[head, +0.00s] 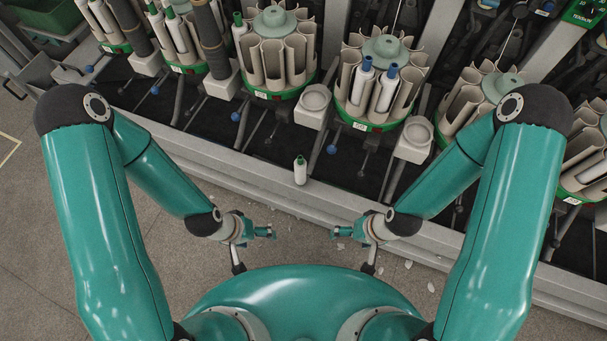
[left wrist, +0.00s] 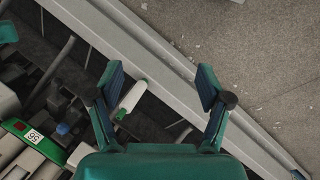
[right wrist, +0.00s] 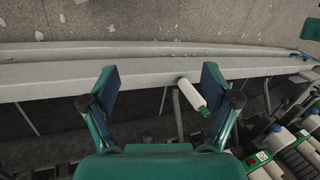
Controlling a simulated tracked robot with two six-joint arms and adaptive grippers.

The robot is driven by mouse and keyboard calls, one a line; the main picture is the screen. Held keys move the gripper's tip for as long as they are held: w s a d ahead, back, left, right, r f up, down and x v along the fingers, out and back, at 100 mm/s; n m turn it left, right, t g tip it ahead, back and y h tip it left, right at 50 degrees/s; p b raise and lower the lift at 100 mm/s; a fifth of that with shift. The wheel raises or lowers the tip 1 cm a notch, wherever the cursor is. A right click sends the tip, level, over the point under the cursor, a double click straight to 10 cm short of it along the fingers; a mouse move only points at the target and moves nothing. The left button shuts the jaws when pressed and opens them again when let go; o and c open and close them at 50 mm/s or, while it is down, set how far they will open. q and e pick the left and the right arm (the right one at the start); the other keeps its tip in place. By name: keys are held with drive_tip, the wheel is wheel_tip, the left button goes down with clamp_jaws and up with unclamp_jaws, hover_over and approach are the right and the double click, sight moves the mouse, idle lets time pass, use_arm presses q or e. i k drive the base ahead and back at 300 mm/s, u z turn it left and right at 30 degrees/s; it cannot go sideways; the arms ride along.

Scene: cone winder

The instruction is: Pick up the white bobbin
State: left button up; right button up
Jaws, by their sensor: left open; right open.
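The white bobbin (head: 300,171) with a green tip stands on the machine's front ledge, in the middle of the head view. In the left wrist view the bobbin (left wrist: 130,99) shows beyond the left finger. In the right wrist view the bobbin (right wrist: 192,95) shows close to the right finger in the picture. My left gripper (head: 266,232) is open and empty, nearer to me than the bobbin and to its left. My right gripper (head: 340,232) is open and empty, nearer and to its right. Neither gripper touches the bobbin in the head view.
Round magazines with green bases, such as one holding blue-tipped bobbins (head: 381,85), line the machine behind. White cup holders (head: 314,100) sit between them. The pale front rail (head: 250,178) crosses the view. White scraps lie on the floor (head: 410,285).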

sight(300, 163)
drive_tip(key=k, duration=0.6)
drive_tip(key=z, duration=0.6)
drive_tip(key=i, duration=0.95)
drive_tip(key=z, duration=0.35)
